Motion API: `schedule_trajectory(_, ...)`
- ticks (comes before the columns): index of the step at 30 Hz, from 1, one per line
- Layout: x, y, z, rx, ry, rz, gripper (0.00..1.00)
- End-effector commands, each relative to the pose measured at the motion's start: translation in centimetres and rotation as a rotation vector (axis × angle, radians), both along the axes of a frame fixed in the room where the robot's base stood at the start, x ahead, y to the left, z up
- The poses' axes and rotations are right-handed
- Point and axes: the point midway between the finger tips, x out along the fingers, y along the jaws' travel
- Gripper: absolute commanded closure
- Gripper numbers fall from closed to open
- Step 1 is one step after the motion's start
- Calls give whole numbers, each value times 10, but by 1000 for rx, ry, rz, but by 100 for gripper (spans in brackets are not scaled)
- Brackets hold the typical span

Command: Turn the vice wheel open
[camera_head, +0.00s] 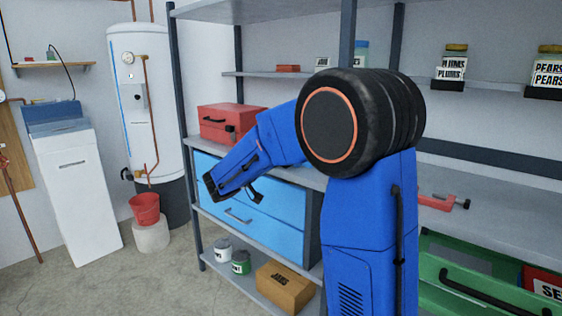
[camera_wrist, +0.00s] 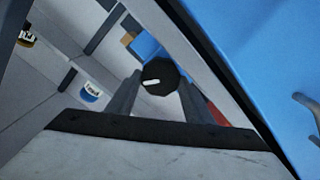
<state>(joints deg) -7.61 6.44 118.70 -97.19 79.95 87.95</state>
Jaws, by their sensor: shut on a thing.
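In the wrist view a round black wheel (camera_wrist: 152,84) with a short white mark on its face sits between the fingertips of my gripper (camera_wrist: 160,80). The two grey fingers are shut on it, one at each side. A small patch of red (camera_wrist: 217,115) shows beside the right finger; I cannot tell what it belongs to. In the head view a red tool with a dark end (camera_head: 438,202), perhaps the vice, lies on the shelf right of my arm and is partly hidden by it. The fingertips cannot be made out in the head view.
A blue drawer unit (camera_head: 238,216) stands on the shelving, and a blue panel (camera_wrist: 270,60) fills the wrist view's right side. A red toolbox (camera_head: 225,118) sits above the drawers. Cans and a cardboard box (camera_head: 284,288) stand below.

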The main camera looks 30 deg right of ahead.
Motion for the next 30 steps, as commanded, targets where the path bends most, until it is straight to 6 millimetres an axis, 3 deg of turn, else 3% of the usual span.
schedule_trajectory(16,0,0,-1,-10,32,0,76)
schedule_trajectory(17,0,1,-1,-10,32,0,51)
schedule_trajectory(19,0,0,-1,-10,31,0,36)
schedule_trajectory(30,0,0,-1,-8,27,2,36)
